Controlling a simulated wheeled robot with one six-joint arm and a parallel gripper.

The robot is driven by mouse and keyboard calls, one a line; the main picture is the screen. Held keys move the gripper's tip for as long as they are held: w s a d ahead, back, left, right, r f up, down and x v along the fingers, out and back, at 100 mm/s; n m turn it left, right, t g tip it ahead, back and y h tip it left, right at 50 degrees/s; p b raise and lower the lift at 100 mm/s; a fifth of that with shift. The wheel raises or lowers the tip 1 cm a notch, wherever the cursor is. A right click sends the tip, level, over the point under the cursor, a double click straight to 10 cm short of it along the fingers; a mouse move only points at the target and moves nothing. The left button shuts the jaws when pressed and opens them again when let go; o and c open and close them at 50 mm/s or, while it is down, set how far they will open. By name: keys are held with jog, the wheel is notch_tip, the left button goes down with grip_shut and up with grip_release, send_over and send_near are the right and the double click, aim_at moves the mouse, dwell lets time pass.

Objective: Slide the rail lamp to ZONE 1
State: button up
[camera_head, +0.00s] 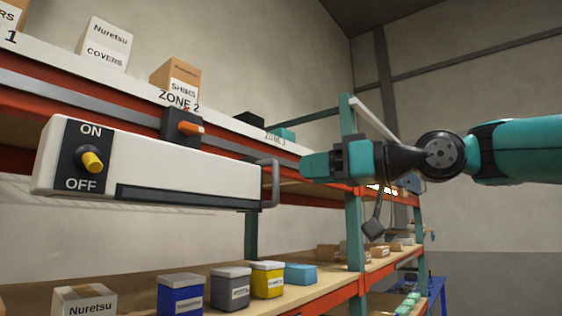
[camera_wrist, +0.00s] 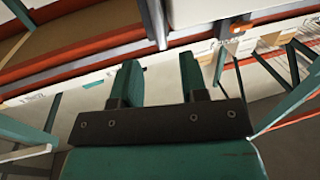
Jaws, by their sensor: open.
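The rail lamp (camera_head: 190,172) is a long white box in the head view, hanging under a carriage with an orange lever (camera_head: 188,127). The carriage is below the ZONE 2 label (camera_head: 178,101). A yellow knob (camera_head: 92,161) sits between ON and OFF on the lamp's left end. A grey handle (camera_head: 272,183) is on its right end. My gripper (camera_head: 306,166) is just right of the handle, pointing left, and appears apart from it. In the wrist view my gripper (camera_wrist: 157,72) has two green fingers spread with nothing between them.
The grey rail (camera_head: 60,92) runs along the orange shelf. A label ending in "1" (camera_head: 10,37) is cut off at far left. ZONE 3 (camera_head: 275,137) is further right. A green post (camera_head: 352,230) stands below my arm. Boxes, including a blue one (camera_head: 181,296), fill the lower shelf.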

jog(key=p+x, duration=0.2)
jog(key=x, duration=0.5)
jog(key=shift+p, duration=0.3)
jog(key=shift+s, duration=0.1)
grip_shut()
